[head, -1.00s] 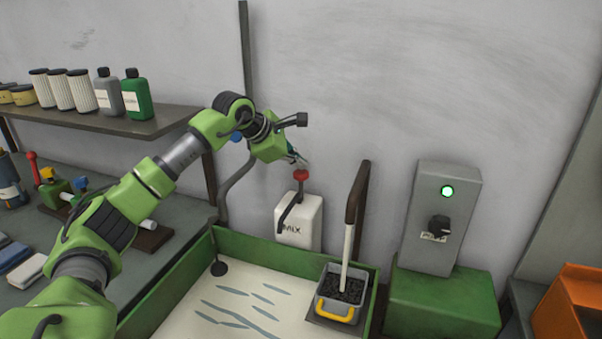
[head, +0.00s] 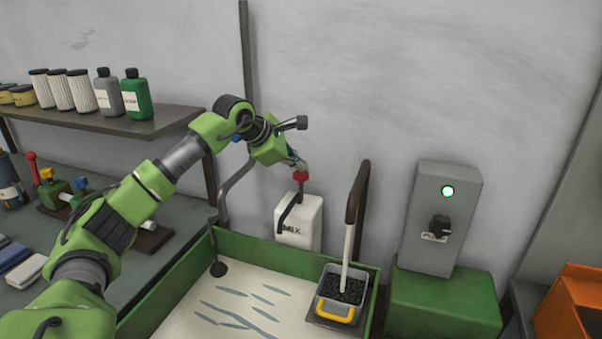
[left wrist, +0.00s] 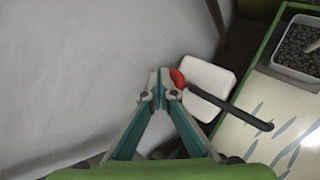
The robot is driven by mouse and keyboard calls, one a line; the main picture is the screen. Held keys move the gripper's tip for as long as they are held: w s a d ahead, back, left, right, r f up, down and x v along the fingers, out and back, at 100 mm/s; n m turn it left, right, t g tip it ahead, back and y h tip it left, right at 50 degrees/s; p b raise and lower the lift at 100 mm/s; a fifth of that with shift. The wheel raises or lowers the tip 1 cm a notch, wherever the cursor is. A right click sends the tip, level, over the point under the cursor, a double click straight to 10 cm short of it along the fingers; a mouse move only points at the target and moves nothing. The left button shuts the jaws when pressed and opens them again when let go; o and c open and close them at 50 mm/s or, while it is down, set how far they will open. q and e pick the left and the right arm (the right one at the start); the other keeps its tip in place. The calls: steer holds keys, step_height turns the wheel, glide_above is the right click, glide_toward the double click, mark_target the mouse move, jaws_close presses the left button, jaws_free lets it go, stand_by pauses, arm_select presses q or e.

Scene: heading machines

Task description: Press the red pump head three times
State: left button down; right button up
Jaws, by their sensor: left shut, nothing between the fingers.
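A dark spout runs down from the pump. My left gripper (head: 302,166) is shut and empty, its fingertips right at the top of the red pump head. In the left wrist view the closed fingertips (left wrist: 166,74) are beside the red pump head (left wrist: 177,79), partly overlapping it; contact is hard to confirm. My right gripper is not in view.
A green-walled tray (head: 181,277) holds pale liquid. A small bin of dark bits (head: 343,290) with a yellow handle stands at its right corner. A grey switch box (head: 444,220) with a lit green lamp stands farther right. A shelf with bottles (head: 136,95) is at left.

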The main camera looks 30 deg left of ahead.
arm_select(q)
steer(key=shift+s+f+b, duration=0.1)
steer(key=shift+f+b, duration=0.55)
steer(key=shift+f, duration=0.5)
stand_by(0.4)
steer(key=shift+r, duration=0.1)
steer(key=shift+r+p, duration=1.5)
steer(key=shift+r, duration=0.1)
steer(key=shift+r, duration=0.1)
step_height(320, 180, up, 5)
steer(key=p, duration=0.4)
steer(key=shift+w, duration=0.2)
stand_by(1.2)
